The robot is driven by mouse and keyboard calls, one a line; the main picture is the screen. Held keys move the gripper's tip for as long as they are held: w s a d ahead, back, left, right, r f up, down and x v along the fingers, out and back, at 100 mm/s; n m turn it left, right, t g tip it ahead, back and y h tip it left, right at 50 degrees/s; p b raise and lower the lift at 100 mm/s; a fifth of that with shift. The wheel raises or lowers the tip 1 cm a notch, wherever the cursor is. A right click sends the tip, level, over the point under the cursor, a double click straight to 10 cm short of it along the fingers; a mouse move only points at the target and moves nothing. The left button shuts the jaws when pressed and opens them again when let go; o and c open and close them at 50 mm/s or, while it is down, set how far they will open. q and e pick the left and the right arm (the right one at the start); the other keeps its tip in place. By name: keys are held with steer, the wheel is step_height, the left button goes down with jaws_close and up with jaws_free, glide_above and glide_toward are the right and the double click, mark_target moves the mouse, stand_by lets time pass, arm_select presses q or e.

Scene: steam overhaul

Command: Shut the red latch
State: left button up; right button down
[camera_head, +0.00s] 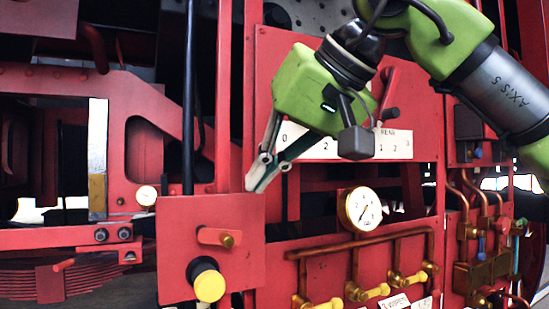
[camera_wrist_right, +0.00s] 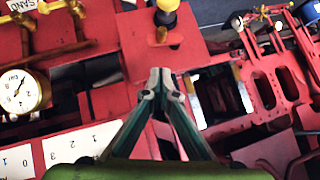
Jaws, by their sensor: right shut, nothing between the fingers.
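The red latch (camera_head: 212,236) is a short red bar with a brass knob at its right end. It lies roughly level on the front of a red panel (camera_head: 240,270), above a yellow knob (camera_head: 209,285). My right gripper (camera_head: 257,178) is shut and empty. In the head view its fingertips appear at the panel's top edge, above and right of the latch; I cannot tell whether they touch it. In the right wrist view the closed fingertips (camera_wrist_right: 156,80) point toward the panel (camera_wrist_right: 134,45), with the brass latch knob (camera_wrist_right: 162,34) beyond them. My left gripper is not in view.
A white numbered scale plate (camera_head: 318,147) and a red lever (camera_head: 389,92) are behind my right gripper. A round gauge (camera_head: 362,210) and copper pipes (camera_head: 335,249) with brass valves are right of the panel. A dark vertical rod (camera_head: 188,100) stands to the left.

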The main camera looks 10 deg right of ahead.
mark_target(228, 233)
steer(key=a+f, duration=0.1)
steer(key=f, duration=0.1)
steer(key=w+a+f, duration=0.1)
steer(key=f, duration=0.1)
steer(key=w+f, duration=0.1)
steer(key=f, duration=0.1)
steer(key=shift+a, duration=0.4)
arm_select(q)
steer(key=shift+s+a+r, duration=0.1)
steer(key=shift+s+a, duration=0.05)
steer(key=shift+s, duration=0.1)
arm_select(e)
steer(key=shift+f, duration=0.2)
steer(key=shift+a, duration=0.1)
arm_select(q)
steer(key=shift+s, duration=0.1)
arm_select(e)
steer(key=shift+w, duration=0.15)
